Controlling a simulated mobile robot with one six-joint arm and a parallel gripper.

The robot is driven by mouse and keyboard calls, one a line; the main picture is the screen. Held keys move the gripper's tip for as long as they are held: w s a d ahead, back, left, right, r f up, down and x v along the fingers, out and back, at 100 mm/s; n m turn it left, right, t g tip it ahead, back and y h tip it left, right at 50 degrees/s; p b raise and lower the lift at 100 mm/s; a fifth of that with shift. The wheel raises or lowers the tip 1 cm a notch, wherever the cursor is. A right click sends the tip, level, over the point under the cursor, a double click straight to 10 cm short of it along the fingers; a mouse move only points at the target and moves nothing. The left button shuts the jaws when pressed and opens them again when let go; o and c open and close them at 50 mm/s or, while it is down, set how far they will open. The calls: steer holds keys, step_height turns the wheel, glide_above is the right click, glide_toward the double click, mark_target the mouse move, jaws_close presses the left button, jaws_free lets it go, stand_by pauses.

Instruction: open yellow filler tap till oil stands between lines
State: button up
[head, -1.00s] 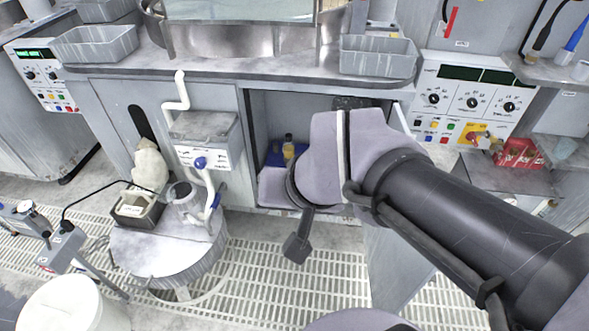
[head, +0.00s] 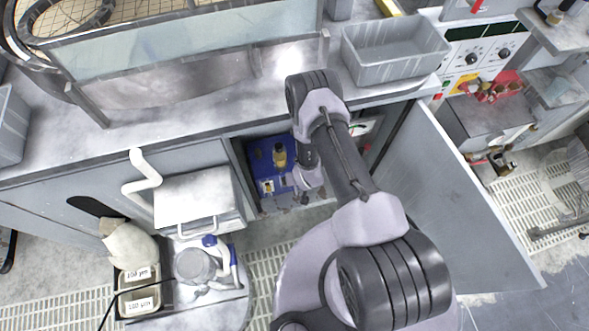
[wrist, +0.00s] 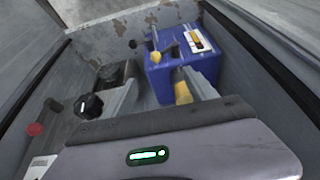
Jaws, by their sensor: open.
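A blue unit (head: 262,160) stands inside the open cabinet under the bench; it also shows in the wrist view (wrist: 206,66). An amber bottle-like part (head: 280,155) with a dark top stands on it. In the wrist view a small yellow knob (wrist: 154,57) sits on the unit's left side, and a white plate with yellow marks (wrist: 198,38) is on top. A larger yellow part (wrist: 183,92) lies close to my right finger. I cannot tell which yellow part is the tap. My gripper (wrist: 160,90) is open before the unit. The oil level and lines are unreadable.
The cabinet walls close in on both sides, and its open door (head: 460,200) stands at right. A black knob (wrist: 90,105) and a red knob (wrist: 35,130) are at left in the wrist view. A grey bin (head: 395,55) sits on the bench above.

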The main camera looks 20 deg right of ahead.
steer(key=b+x, duration=0.6)
steer(key=x, duration=0.9)
steer(key=shift+s+f+b, duration=0.1)
steer(key=shift+s+b, duration=0.05)
steer(key=shift+b, duration=0.25)
jaws_close()
